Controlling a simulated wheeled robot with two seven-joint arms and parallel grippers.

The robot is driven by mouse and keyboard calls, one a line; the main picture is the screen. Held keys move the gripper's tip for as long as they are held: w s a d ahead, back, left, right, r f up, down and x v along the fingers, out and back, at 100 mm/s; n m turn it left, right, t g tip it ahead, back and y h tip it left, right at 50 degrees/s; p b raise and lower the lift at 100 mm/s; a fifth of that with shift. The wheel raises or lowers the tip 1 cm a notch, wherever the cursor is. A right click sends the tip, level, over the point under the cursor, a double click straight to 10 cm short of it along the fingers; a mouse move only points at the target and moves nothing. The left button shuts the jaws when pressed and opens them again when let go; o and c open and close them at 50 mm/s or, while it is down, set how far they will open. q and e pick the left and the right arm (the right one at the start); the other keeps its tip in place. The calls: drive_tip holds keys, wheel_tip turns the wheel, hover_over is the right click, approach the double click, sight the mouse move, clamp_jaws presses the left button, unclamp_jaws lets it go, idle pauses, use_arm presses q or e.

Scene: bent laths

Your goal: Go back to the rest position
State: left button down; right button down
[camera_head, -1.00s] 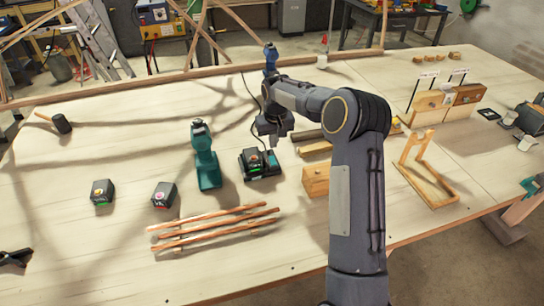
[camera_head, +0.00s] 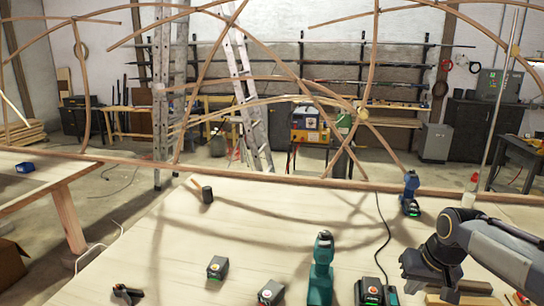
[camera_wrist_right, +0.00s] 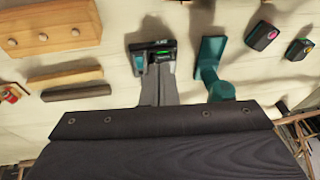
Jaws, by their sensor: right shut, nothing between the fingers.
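My right arm comes in from the right in the head view. Its dark gripper (camera_head: 447,287) is above the workbench (camera_head: 190,250), to the right of a black charger (camera_head: 370,292). In the right wrist view the fingers (camera_wrist_right: 157,92) are together with nothing between them, and the charger (camera_wrist_right: 152,54) shows beyond their tips. A teal drill (camera_head: 321,268) stands left of the charger, and it also shows in the wrist view (camera_wrist_right: 212,68). My left gripper is not in view.
Two battery packs (camera_head: 217,268) (camera_head: 271,292) and a mallet (camera_head: 206,193) lie to the left. Bent wooden laths (camera_head: 205,75) arch behind the bench. Wooden blocks (camera_head: 474,287) lie by the gripper.

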drive_tip(key=s+a+f+t+y, duration=0.1)
drive_tip(key=s+a, duration=0.4)
drive_tip(key=s, duration=0.7)
drive_tip(key=s+a+f+t+y, duration=0.1)
drive_tip(key=s+a, duration=0.5)
drive_tip(key=s, duration=0.6)
drive_tip(key=shift+f+n+y+b, duration=0.3)
drive_tip(key=shift+f+y, duration=0.1)
drive_tip(key=shift+f, duration=0.15)
